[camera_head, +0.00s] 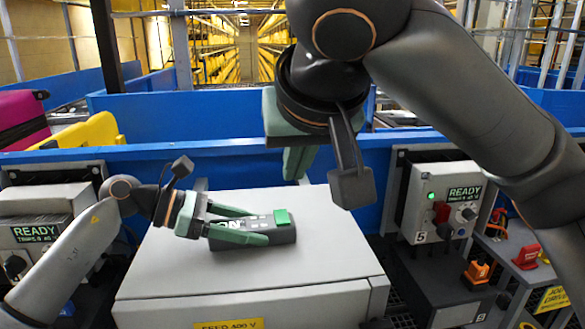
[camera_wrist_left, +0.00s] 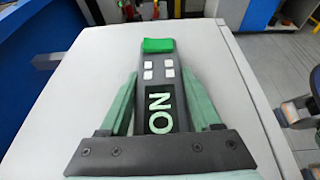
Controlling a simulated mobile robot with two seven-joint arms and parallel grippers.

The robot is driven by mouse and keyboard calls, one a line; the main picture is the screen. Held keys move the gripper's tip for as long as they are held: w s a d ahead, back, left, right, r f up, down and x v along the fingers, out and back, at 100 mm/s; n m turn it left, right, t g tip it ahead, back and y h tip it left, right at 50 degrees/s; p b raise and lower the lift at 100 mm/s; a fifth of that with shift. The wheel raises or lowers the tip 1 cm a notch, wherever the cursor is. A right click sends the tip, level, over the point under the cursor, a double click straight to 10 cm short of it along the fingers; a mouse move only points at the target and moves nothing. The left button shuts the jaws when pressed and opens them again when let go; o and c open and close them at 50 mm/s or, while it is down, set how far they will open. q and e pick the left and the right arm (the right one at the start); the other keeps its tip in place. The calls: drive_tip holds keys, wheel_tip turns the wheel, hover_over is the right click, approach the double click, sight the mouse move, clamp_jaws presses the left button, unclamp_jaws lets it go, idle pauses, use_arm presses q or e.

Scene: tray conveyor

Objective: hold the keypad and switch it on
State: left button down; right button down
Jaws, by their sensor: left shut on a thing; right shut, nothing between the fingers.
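The dark grey keypad (camera_head: 287,236) lies on top of the light grey cabinet (camera_head: 330,255). It has a green button at its far end, several small white keys and a lit display. In the left wrist view the keypad (camera_wrist_left: 158,82) shows its display reading "ON" in green-white letters. My left gripper (camera_head: 259,226) is shut on the keypad, one green finger along each long side. My right gripper (camera_head: 298,163) is shut and empty, pointing down above and beyond the keypad, apart from it. Its fingertips are clear of the green button.
A control box (camera_head: 432,205) with a green "READY" display and red switch stands to the right; a similar box (camera_head: 35,225) stands at left. A blue wall (camera_head: 160,160) runs behind the cabinet. The cabinet top right of the keypad is clear.

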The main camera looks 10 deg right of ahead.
use_arm(q)
unclamp_jaws()
idle(0.3)
